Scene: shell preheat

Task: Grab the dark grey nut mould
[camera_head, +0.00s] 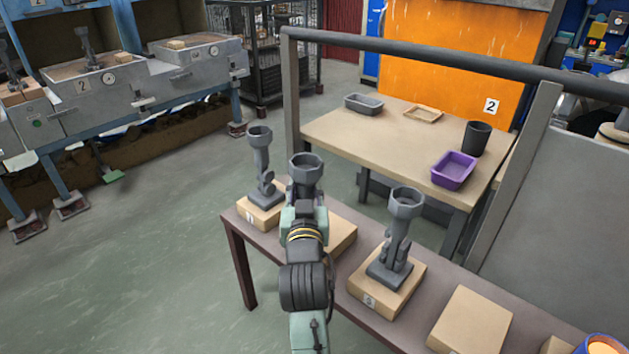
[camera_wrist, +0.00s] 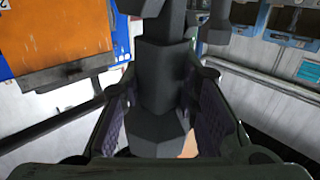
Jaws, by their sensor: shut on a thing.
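A dark grey nut mould (camera_head: 306,169) with a faceted, cup-like top stands upright at the middle of the narrow front table. My gripper (camera_head: 304,205) is around its stem. In the wrist view the mould (camera_wrist: 161,70) fills the space between the two fingers of my gripper (camera_wrist: 160,115), which are shut on it. Its lower part is hidden behind my arm in the head view, so I cannot tell whether its base touches the wooden block (camera_head: 341,236) below. Two similar grey moulds stand on blocks, one to the left (camera_head: 260,155) and one to the right (camera_head: 401,220).
The front table (camera_head: 235,226) also bears an empty wooden block (camera_head: 470,322). Behind it, a wooden table (camera_head: 345,132) holds a grey tray (camera_head: 364,103), a purple tray (camera_head: 453,170) and a black cup (camera_head: 476,138). A dark rail (camera_head: 420,54) crosses above. Open floor lies left.

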